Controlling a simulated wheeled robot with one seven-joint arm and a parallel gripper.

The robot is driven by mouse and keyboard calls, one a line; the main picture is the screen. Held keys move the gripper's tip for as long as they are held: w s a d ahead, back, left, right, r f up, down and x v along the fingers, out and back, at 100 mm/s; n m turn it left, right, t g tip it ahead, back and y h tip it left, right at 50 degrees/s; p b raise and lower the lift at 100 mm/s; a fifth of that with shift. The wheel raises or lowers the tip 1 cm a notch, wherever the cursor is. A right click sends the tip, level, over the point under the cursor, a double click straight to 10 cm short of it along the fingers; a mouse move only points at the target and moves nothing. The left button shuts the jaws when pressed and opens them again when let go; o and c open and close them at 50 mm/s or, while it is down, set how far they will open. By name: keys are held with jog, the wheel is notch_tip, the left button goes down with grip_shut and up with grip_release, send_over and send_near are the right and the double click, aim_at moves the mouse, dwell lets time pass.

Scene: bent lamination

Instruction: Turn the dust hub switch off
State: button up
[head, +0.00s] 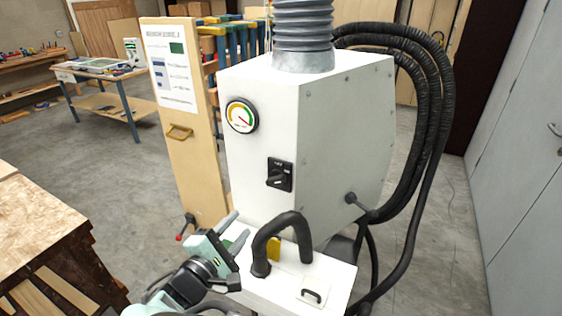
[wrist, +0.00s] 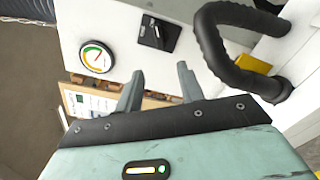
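The dust hub (head: 330,130) is a white box-shaped cabinet with a grey hose on top. Its switch (head: 279,175) is a black rotary knob on a black plate on the front face, below a round gauge (head: 242,115). In the wrist view the switch (wrist: 158,33) is at the upper middle, beside the gauge (wrist: 96,57). My gripper (head: 238,228) is below and left of the switch, apart from it. In the wrist view my gripper (wrist: 158,82) has its two fingers spread with nothing between them. The labels around the knob are too small to read.
A thick black curved hose (head: 282,240) rises from the white lower ledge (head: 325,275), close right of my gripper. A wooden board panel (head: 190,150) stands left of the hub. A wooden workbench (head: 35,225) is at the left. Black hoses (head: 435,100) hang at the right.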

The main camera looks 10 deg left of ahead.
aim_at(273, 184)
jog(key=p+x, duration=0.1)
jog(key=x, duration=1.6)
jog(key=shift+w+a+f, duration=0.1)
jog(key=shift+w, duration=0.05)
grip_shut()
